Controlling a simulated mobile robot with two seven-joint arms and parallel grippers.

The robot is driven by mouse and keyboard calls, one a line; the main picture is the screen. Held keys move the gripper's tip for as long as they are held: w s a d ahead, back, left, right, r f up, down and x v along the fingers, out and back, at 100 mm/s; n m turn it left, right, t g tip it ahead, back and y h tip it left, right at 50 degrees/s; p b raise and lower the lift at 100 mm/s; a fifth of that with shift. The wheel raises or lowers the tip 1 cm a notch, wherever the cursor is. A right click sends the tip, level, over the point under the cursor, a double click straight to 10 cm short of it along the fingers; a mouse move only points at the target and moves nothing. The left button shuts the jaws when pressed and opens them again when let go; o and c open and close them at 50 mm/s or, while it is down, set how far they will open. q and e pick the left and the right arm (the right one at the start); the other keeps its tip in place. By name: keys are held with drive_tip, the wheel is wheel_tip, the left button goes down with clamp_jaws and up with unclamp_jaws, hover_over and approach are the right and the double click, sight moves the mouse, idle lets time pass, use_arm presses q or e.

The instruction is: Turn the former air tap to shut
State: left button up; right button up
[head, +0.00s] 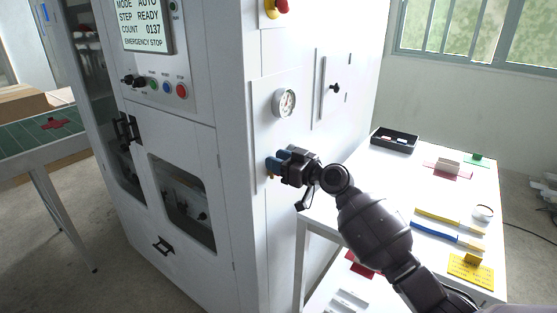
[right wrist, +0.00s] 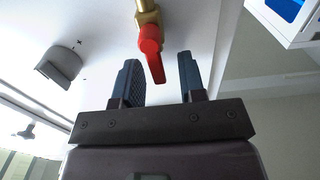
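The former (head: 232,210) is a tall white cabinet, and its air tap is on the side panel. In the right wrist view the tap shows as a brass body (right wrist: 147,17) with a red lever (right wrist: 151,60). The lever runs roughly in line with the brass body, slightly slanted. My right gripper (head: 276,163) is open at the side panel below the gauge. In the right wrist view its blue fingers (right wrist: 159,68) stand either side of the lever's end, with a gap visible on both sides. In the head view the gripper hides most of the tap. My left gripper is out of view.
A round pressure gauge (head: 284,103) sits above the tap, and a red-and-yellow switch (head: 275,7) is higher up. A white table (head: 390,185) at right holds a black tray (head: 394,139), blue and yellow strips and a yellow sign. A conveyor (head: 45,135) stands at left.

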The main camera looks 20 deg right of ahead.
clamp_jaws()
drive_tip(key=shift+d, duration=0.1)
idle(0.3)
drive_tip(key=d+f+m, duration=0.1)
drive_tip(key=m, duration=0.5)
drive_tip(key=w+d+f+m, duration=0.1)
drive_tip(key=m, duration=0.5)
drive_tip(key=w+d+f+m, duration=0.1)
drive_tip(key=f+m, duration=0.1)
drive_tip(key=m, duration=0.4)
drive_tip(key=shift+w, duration=0.2)
idle(0.4)
